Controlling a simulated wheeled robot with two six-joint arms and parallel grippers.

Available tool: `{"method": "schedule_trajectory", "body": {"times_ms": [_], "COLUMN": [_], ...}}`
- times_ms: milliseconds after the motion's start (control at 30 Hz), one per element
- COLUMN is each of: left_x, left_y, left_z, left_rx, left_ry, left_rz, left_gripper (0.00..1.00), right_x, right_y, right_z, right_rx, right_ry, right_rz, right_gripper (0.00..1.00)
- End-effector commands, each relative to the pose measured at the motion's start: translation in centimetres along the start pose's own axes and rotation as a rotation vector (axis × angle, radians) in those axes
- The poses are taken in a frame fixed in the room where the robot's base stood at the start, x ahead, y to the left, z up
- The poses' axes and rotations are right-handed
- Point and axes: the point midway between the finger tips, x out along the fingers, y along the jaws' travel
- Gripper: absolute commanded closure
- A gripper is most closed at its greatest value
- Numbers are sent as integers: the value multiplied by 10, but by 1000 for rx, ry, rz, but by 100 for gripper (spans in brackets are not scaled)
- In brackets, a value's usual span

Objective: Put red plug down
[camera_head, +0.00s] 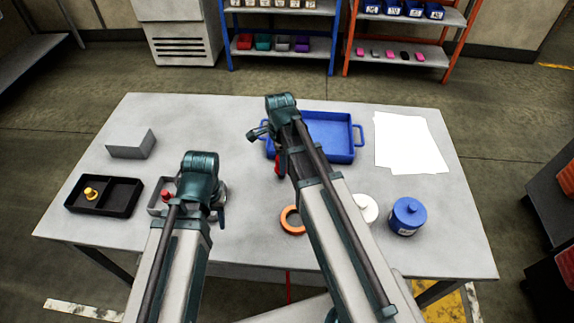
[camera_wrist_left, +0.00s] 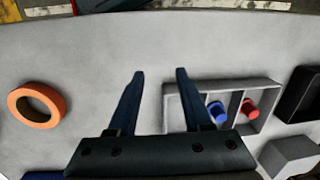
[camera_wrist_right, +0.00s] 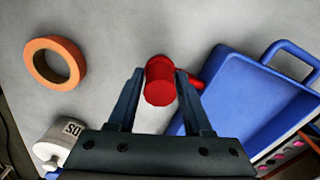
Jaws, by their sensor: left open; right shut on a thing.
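My right gripper (camera_wrist_right: 156,88) is shut on a red plug (camera_wrist_right: 160,82), which shows between its fingers in the right wrist view. A red part also sticks out past the right-hand finger; I cannot tell whether it belongs to the same plug. In the head view the red plug (camera_head: 277,166) shows partly behind my right arm, left of the blue tray (camera_head: 352,151). My left gripper (camera_wrist_left: 155,75) is open and empty beside a grey divided tray (camera_wrist_left: 274,86). That tray holds a blue plug (camera_wrist_left: 217,111) and another red plug (camera_wrist_left: 249,109) in separate compartments.
A black tray (camera_head: 123,211) with a yellow plug (camera_head: 91,193) and a grey block (camera_head: 131,146) stand at left. An orange ring (camera_head: 291,220), a white container (camera_head: 367,208) and a blue container (camera_head: 408,216) stand at front right. White paper (camera_head: 408,143) lies at back right.

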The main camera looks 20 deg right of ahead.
Motion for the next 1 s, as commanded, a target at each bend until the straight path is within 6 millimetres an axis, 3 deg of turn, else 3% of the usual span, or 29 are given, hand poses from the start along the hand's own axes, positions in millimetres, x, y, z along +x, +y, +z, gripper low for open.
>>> {"method": "schedule_trajectory", "body": {"times_ms": [400, 433, 567, 1000], "left_x": [6, 5, 4, 1], "left_y": [0, 0, 0, 0], "left_z": [0, 0, 0, 0], "left_rx": [0, 0, 0, 0], "left_ry": [0, 0, 0, 0], "left_rz": [0, 0, 0, 0], "left_gripper": [50, 50, 50, 50], "right_x": [6, 5, 4, 1], "right_y": [0, 0, 0, 0], "right_z": [1, 1, 1, 1], "right_rx": [2, 2, 1, 1], "right_ry": [0, 0, 0, 0], "right_rz": [0, 0, 0, 0], "right_gripper": [100, 46, 23, 20]}}
